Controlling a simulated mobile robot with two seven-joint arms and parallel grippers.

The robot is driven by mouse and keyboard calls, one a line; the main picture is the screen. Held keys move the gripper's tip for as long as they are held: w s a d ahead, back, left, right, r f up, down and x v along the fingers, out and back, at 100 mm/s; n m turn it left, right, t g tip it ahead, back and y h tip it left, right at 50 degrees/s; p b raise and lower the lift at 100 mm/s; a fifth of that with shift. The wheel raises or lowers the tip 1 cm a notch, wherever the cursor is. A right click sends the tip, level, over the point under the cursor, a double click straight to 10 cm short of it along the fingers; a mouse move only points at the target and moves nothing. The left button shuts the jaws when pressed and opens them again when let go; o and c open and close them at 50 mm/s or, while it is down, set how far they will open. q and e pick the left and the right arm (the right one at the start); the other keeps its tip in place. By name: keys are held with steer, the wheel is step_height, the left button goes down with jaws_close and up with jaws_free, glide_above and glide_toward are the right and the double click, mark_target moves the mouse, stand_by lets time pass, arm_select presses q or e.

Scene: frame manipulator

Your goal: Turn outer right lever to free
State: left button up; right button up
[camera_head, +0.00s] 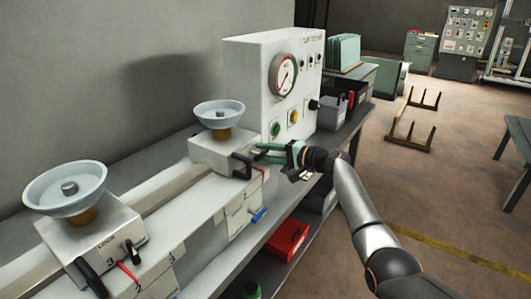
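The right block (212,151) of the machine is white and carries a grey cup (220,109) on a brass stem. A black lever (241,167) is on its right-hand end; I take it as the outer right lever. The lettering beside it is too small to read. My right gripper (262,153) comes from the right, with its green fingertips close to this lever. The fingers show a gap between them and look open; I cannot tell whether they touch the lever. My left gripper is not in view.
The left block (92,237) has its own cup (66,187) and black levers. A white panel with a gauge (284,75) stands behind my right gripper. A blue handle (259,215) is on the front. A red bin (287,241) is on the shelf below.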

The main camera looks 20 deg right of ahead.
steer(key=v, duration=1.2)
steer(key=shift+s, duration=0.25)
steer(key=shift+d, duration=0.1)
steer(key=s+a+f+n+g+h+p, duration=0.15)
steer(key=s+f, duration=0.25)
steer(key=f, duration=0.4)
steer(key=s+a+f+n+h+b, duration=0.1)
steer(key=s+f+h, duration=0.15)
steer(key=f, duration=0.55)
steer(key=s+a+f+n+g+h+p, duration=0.15)
steer(key=s+f, duration=0.25)
steer(key=f, duration=0.4)
steer(key=s+a+f+n, duration=0.2)
steer(key=s+a+n, duration=0.1)
steer(key=s, duration=0.5)
steer(key=s+a+f+n+h, duration=0.1)
steer(key=s+a+f+n, duration=0.2)
steer(key=s, duration=0.5)
steer(key=s+a+f+n+h+p, duration=0.1)
steer(key=s+a+f+n, duration=0.1)
steer(key=s, duration=0.6)
steer(key=shift+a+f+n, duration=0.4)
steer(key=shift+a+f, duration=0.1)
